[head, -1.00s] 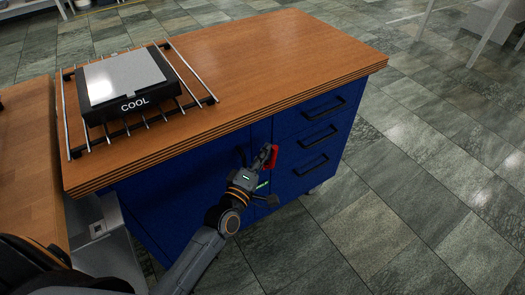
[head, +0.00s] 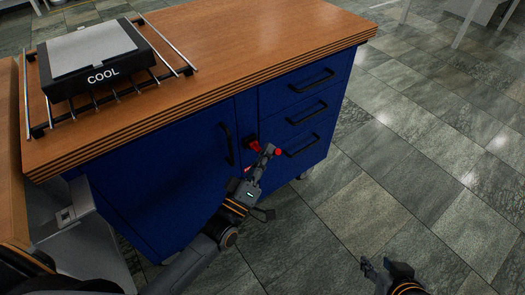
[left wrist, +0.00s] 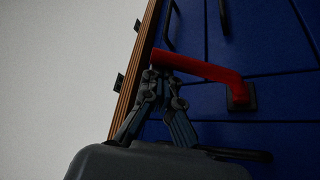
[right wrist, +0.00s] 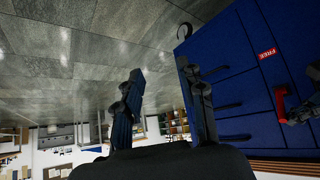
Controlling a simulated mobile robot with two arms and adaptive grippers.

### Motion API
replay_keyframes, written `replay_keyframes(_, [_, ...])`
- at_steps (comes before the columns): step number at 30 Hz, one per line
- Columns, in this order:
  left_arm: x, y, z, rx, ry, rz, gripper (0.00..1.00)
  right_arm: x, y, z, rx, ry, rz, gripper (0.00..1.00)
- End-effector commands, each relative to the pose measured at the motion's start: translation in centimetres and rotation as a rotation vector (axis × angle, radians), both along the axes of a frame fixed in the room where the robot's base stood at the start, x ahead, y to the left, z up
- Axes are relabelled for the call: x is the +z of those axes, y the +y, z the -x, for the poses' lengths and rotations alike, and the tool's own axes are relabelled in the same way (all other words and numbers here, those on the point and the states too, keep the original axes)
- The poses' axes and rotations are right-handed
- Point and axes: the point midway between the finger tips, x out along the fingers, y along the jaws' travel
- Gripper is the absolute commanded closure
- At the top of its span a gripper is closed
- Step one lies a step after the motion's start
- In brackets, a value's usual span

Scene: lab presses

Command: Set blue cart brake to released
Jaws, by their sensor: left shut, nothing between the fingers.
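The blue cart (head: 165,165) has a wooden top and a red brake lever (head: 252,146) on its front, between the door and the drawers. In the left wrist view the lever (left wrist: 205,68) sticks out from a dark square mount. My left gripper (head: 271,148) is shut and empty at the lever's free end, partly hiding it in the head view. Its fingertips (left wrist: 158,74) look very close to the lever; contact is unclear. My right gripper (head: 367,264) is open and empty, away from the cart; its spread fingers show in the right wrist view (right wrist: 163,78).
A red label reading FREE (right wrist: 267,53) is on the cart front in the right wrist view. A black door handle (head: 228,143) and drawer handles (head: 303,146) stick out nearby. A COOL device (head: 95,62) sits on the cart top. Floor to the right is clear.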

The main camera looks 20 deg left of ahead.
Motion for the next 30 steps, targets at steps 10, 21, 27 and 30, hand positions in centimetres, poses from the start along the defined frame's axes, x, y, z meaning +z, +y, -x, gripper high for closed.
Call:
replay_keyframes(10, [-2.6,-1.0,0.7,-0.002,-0.117,-0.157,1.00,7.7,3.2,-7.7,0.041,-0.566,-0.130,0.60])
replay_keyframes(21, [-3.9,-1.4,1.1,-0.001,-0.206,-0.269,1.00,15.4,4.7,-9.1,0.064,-0.978,-0.233,0.60])
replay_keyframes(27, [-4.2,-1.5,1.2,-0.001,-0.226,-0.295,1.00,17.4,4.9,-8.8,0.068,-1.081,-0.259,0.60])
replay_keyframes(30, [-4.3,-1.6,1.2,-0.001,-0.231,-0.303,1.00,17.9,4.9,-8.7,0.069,-1.106,-0.266,0.60])
